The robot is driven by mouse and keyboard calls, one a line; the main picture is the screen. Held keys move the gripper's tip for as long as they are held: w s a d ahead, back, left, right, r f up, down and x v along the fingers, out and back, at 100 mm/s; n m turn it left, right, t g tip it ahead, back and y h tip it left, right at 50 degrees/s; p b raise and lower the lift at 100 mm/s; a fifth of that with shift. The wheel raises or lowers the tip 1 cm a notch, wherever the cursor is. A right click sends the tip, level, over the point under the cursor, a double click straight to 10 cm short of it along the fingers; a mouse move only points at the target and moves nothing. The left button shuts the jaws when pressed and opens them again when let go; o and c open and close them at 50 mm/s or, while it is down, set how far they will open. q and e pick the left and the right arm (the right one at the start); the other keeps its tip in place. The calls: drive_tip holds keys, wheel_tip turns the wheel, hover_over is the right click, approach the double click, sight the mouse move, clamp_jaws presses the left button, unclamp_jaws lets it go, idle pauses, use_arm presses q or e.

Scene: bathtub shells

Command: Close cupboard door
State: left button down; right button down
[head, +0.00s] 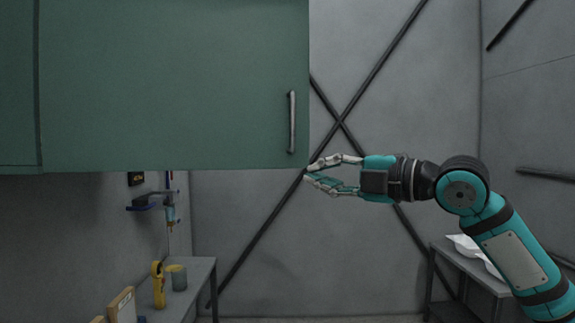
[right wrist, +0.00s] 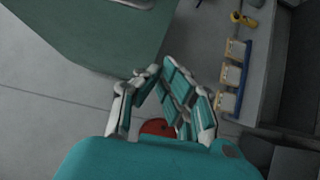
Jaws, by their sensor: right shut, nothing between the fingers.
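The green cupboard door (head: 175,85) fills the upper left of the head view, with a vertical metal handle (head: 291,122) near its right edge. How far it stands open is hard to tell. My right gripper (head: 309,172) is shut and empty, its fingertips at the door's lower right corner. In the right wrist view the fingertips (right wrist: 155,72) are close to the edge of the green door (right wrist: 100,35); I cannot tell whether they touch it. Part of the handle (right wrist: 137,3) shows at the top there. My left gripper is out of view.
Space between the tables is clear.

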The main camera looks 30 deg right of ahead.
drive_tip(key=p, duration=0.6)
approach(255, 167)
drive_tip(key=a, duration=0.4)
drive_tip(key=w, duration=0.1)
drive_tip(key=w+d+p, duration=0.1)
drive_tip(key=w, duration=0.2)
drive_tip(key=shift+d+r, duration=0.15)
drive_tip(key=shift+d, duration=0.15)
drive_tip(key=shift+w+d, duration=0.25)
drive_tip(key=shift+a, duration=0.1)
